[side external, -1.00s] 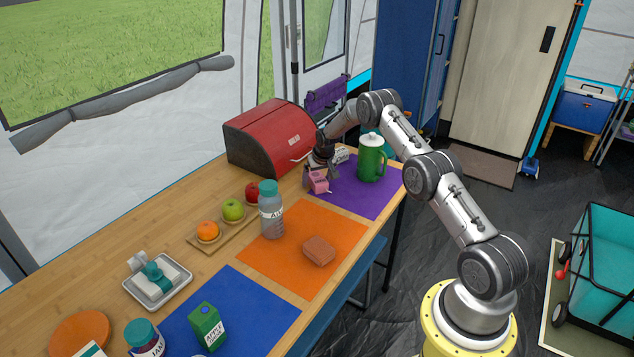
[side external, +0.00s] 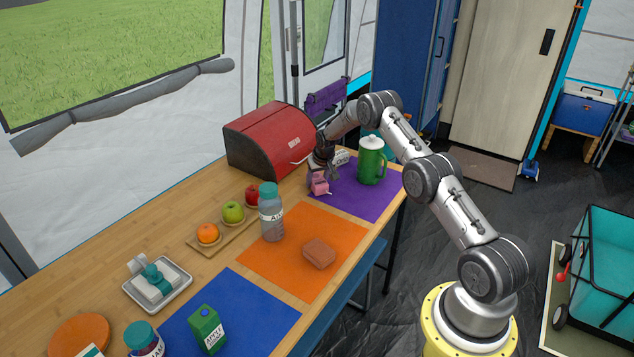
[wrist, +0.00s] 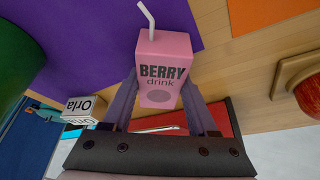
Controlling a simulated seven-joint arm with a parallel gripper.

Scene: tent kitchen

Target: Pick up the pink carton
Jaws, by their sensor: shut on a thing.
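The pink carton (wrist: 163,62) is a small box marked "BERRY drink" with a white bent straw. In the side view the pink carton (side external: 320,185) is at the left edge of the purple mat (side external: 365,202), beside the red bread box. My gripper (wrist: 163,100) is shut on the carton, with one finger on each side of it in the wrist view. In the side view my gripper (side external: 320,175) comes down over the carton from above. I cannot tell whether the carton's base touches the table.
A green pitcher (side external: 371,160) stands close on the right. A white labelled box (side external: 341,158) sits behind. The red bread box (side external: 270,140) is to the left. A bottle (side external: 271,212), a fruit board (side external: 212,249) and a brown block (side external: 319,253) stand nearer the front.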

